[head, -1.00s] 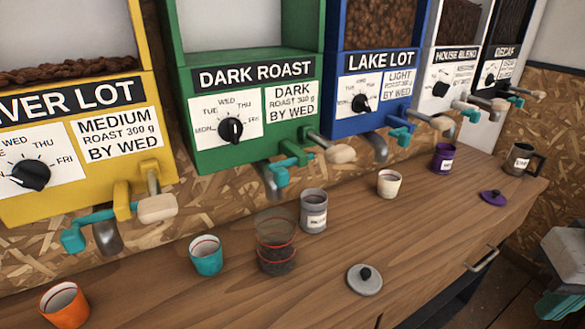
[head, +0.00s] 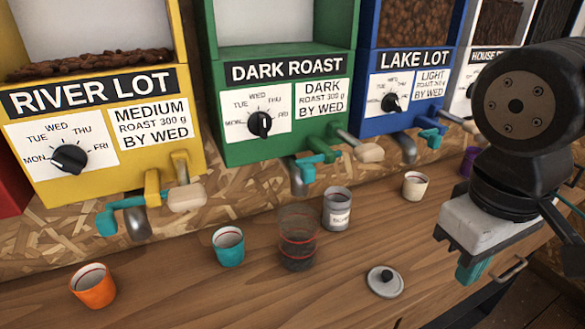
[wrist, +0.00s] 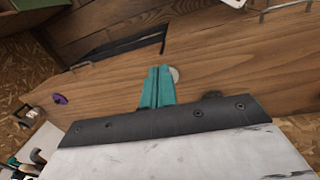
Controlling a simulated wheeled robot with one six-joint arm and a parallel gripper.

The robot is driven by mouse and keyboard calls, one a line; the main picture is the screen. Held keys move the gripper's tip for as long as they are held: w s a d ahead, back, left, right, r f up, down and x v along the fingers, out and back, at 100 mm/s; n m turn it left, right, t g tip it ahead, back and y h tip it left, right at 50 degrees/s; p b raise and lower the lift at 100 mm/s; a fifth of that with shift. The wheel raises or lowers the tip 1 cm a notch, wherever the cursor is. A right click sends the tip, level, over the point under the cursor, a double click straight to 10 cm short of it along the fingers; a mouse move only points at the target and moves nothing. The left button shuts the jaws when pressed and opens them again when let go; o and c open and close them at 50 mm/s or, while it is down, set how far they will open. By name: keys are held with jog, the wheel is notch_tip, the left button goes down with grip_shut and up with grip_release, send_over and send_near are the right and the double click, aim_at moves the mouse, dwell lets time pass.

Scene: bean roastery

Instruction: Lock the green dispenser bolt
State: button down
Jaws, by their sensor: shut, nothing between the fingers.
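The green dispenser (head: 285,72), labelled DARK ROAST, stands in the middle of the row in the head view. On its lower right are a green bracket (head: 322,147) and a grey bolt rod ending in a cream knob (head: 369,153). A teal lever (head: 307,172) sits at its spout, left of the knob. Whether the rod is seated in the bracket is too small to tell. My gripper (head: 472,270) is to the right of and below the knob, well apart from it, over the counter. Its teal fingers are together and empty in the wrist view (wrist: 157,84).
Yellow (head: 90,110) and blue (head: 411,62) dispensers flank the green one. On the wooden counter (head: 200,290) stand an orange cup (head: 92,287), a teal cup (head: 228,247), a clear beaker (head: 298,245), a grey canister (head: 336,209), a cream cup (head: 415,186) and a grey lid (head: 385,281).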

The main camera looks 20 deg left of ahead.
jog(key=a+r+t, duration=0.2)
jog(key=a+r, duration=0.2)
jog(key=a, duration=0.5)
jog(key=s+a+r+t, duration=0.1)
jog(key=a+r, duration=0.4)
jog(key=a, duration=0.5)
jog(key=s+a+r+t, duration=0.1)
jog(key=a+r+t, duration=0.2)
jog(key=a, duration=0.6)
jog(key=shift+a+r+h, duration=0.2)
jog(key=shift+r+h, duration=0.1)
jog(key=shift+r, duration=0.4)
jog(key=shift+w+f, duration=0.15)
